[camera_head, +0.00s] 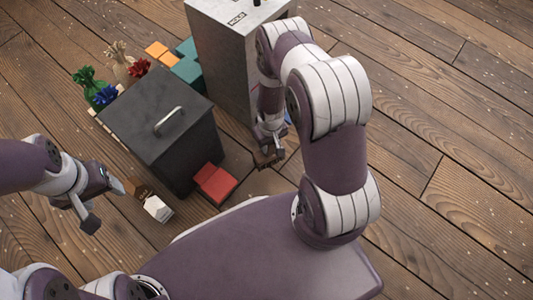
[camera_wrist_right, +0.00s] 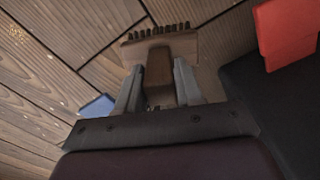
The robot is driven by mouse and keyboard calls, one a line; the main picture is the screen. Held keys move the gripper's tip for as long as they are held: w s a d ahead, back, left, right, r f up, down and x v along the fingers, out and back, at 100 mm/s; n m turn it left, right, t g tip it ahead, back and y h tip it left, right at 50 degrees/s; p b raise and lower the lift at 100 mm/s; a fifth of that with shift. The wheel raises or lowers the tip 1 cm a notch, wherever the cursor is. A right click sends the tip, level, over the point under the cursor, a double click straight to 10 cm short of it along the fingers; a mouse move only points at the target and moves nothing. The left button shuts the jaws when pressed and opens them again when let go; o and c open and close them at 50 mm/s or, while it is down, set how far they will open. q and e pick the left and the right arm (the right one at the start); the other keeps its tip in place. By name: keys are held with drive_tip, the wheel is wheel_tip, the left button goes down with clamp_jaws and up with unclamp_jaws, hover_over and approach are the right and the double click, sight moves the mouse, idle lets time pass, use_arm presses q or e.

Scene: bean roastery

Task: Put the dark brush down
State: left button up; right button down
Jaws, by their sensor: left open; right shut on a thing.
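The dark brush (camera_wrist_right: 159,68) is in my right gripper (camera_wrist_right: 158,92), its brown handle between the two fingers. Its wooden head with dark bristles points away from the gripper in the right wrist view. In the head view the brush (camera_head: 264,160) shows small and dark below my right gripper (camera_head: 268,148), beside the grey metal cabinet. I cannot tell whether the brush touches the floor. My left gripper (camera_head: 104,207) is open and empty at the left, near a small white box.
A dark box with a handle (camera_head: 150,142) stands at centre left, with red blocks (camera_head: 215,184) by it. The grey cabinet (camera_head: 228,60) stands behind. Several tied bags (camera_head: 119,62) and orange and teal blocks (camera_head: 187,70) lie further back. Wooden floor (camera_head: 450,130) is free at right.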

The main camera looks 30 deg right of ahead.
sight(261, 159)
drive_tip(key=shift+w+a+f, duration=0.3)
drive_tip(key=shift+w+f, duration=0.15)
drive_tip(key=shift+f, duration=0.05)
drive_tip(key=shift+w+f+b, duration=0.1)
drive_tip(key=shift+f+b, duration=0.2)
drive_tip(key=shift+b, duration=0.1)
wheel_tip(261, 159, down, 4)
drive_tip(key=b, duration=0.3)
drive_tip(key=shift+r, duration=0.45)
use_arm(q)
wheel_tip(261, 159, down, 4)
drive_tip(key=shift+f, duration=0.15)
use_arm(e)
drive_tip(key=shift+f, duration=0.1)
drive_tip(key=c, duration=0.7)
unclamp_jaws()
